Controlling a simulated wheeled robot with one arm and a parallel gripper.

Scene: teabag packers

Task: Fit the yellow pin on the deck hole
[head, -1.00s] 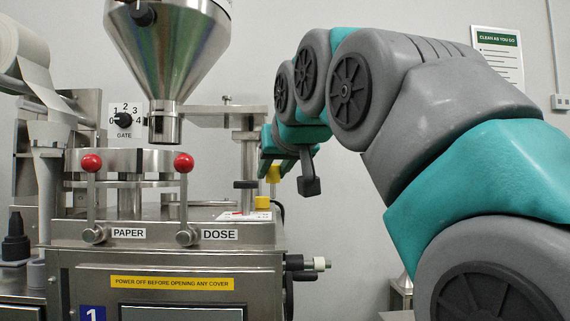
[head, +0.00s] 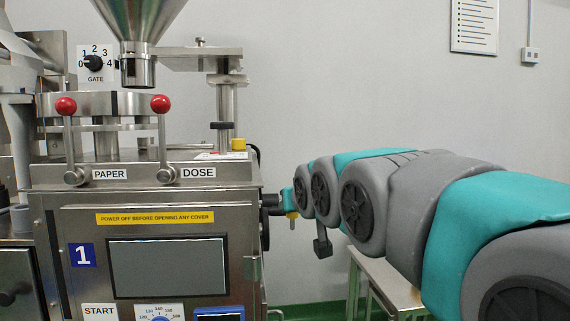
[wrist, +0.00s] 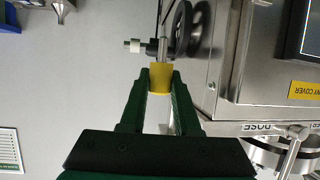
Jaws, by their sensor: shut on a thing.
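The yellow pin (wrist: 161,80) is between the two green fingertips of my gripper (wrist: 160,90) in the wrist view. A grey metal shank seems to run on from its yellow head, though it overlaps other parts behind. In the head view my gripper (head: 289,203) is small and partly hidden by my arm, with yellow (head: 292,215) at its tip. It is right of the machine's side and below deck level. The machine deck (head: 190,157) shows in the head view; I cannot make out its hole.
A yellow block (head: 239,144) sits at the deck's right end by a steel post (head: 225,105). A black handwheel (wrist: 183,28) and a white-tipped knob (wrist: 134,46) lie beyond the pin. A steel table (head: 385,280) stands at lower right.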

